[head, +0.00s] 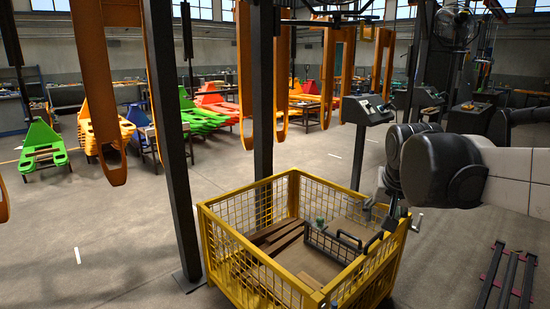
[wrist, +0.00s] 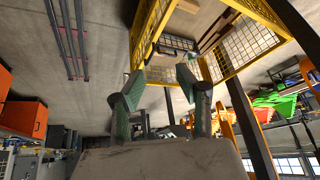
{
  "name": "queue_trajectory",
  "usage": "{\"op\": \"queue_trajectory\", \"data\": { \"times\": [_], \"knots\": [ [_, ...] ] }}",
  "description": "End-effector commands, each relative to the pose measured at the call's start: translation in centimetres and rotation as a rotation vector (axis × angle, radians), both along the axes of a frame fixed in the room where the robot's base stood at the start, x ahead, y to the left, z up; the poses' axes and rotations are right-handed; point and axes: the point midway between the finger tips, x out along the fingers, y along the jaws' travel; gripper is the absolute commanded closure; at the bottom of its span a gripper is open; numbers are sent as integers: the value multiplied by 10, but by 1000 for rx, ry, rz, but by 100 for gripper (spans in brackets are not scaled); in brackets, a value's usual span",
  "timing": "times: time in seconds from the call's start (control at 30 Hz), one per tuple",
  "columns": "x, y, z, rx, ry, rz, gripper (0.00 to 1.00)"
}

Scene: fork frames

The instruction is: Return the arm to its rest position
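My arm (head: 500,175) reaches in from the right edge of the head view. Its end, with my gripper (head: 391,212), hangs over the right rim of a yellow wire-mesh crate (head: 225,235). In the wrist view my gripper (wrist: 160,88) shows two fingers with green pads, spread apart with nothing between them. The crate also shows in the wrist view (wrist: 210,62), beyond the fingertips. I cannot tell from the head view how close the fingers are to the crate rim.
The crate holds brown planks (head: 280,238) and a dark-handled box (head: 342,243). A black post (head: 170,130) and another post (head: 262,90) stand beside it. Orange forks (head: 95,90) hang at left. Dark rails (head: 508,283) lie on the floor at right. A control console (head: 367,110) stands behind.

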Motion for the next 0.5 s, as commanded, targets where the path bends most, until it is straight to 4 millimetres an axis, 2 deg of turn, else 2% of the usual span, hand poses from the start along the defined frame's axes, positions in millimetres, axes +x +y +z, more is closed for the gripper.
{"op": "queue_trajectory", "data": {
  "times": [0.03,0.1,0.27,0.5],
  "knots": [
    [-18,4,2,-3,-5,18,67],
    [-39,9,1,-9,-13,44,67],
    [-85,20,-4,-20,-31,100,67],
    [-151,35,-24,-41,-59,185,67]
  ]
}}
